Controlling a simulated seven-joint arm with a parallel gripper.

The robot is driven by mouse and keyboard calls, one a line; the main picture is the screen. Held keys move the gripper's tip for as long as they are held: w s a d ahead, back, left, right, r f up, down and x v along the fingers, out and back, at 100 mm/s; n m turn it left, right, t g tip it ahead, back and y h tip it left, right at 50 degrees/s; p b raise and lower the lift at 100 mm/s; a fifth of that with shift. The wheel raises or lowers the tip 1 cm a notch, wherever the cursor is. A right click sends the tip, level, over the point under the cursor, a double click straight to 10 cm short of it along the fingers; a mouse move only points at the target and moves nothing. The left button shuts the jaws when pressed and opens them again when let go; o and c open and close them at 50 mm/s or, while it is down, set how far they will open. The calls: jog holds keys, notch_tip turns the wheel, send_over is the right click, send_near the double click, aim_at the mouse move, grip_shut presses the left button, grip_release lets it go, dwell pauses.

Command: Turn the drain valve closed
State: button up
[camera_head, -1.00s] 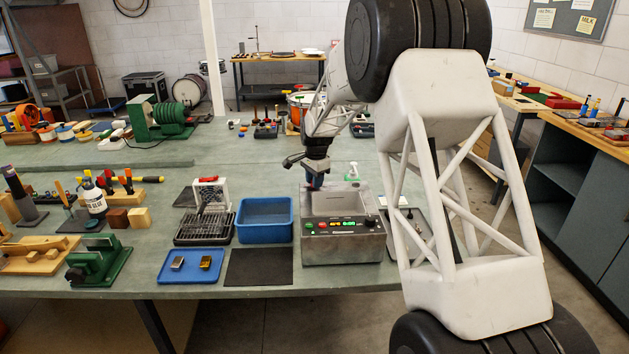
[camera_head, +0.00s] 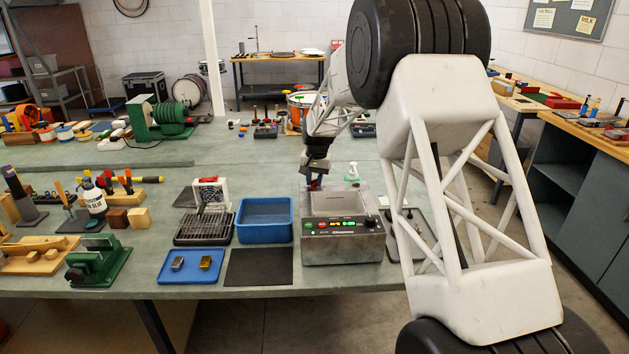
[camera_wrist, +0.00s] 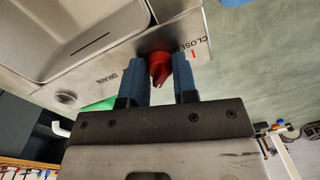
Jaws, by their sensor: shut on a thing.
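The drain valve is a red handle (camera_wrist: 161,66) on the back of the steel tank unit (camera_head: 342,252). In the wrist view it sits between my gripper's (camera_wrist: 161,72) two blue fingers, which are shut on it. The word DRAIN is printed left of the valve, and CLOSED with a red mark is printed to its right.
A blue bin (camera_head: 264,238) and a black wire rack (camera_head: 204,228) stand left of the tank. A blue tray (camera_head: 190,276) and a dark mat (camera_head: 259,277) lie in front.

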aim_at(316, 179)
jog(key=n, duration=0.5)
jog(key=shift+n, duration=0.3)
jog(key=shift+w+n+g, duration=0.1)
jog(key=shift+n+g, duration=0.2)
jog(key=shift+n, duration=1.9)
jog(key=o, duration=0.9)
jog(key=shift+r, duration=0.15)
jog(key=shift+w+d+r, duration=0.1)
jog(key=shift+r, duration=1.8)
jog(key=shift+d+r, duration=0.1)
jog(key=shift+r, duration=1.75)
jog(key=shift+r, duration=0.1)
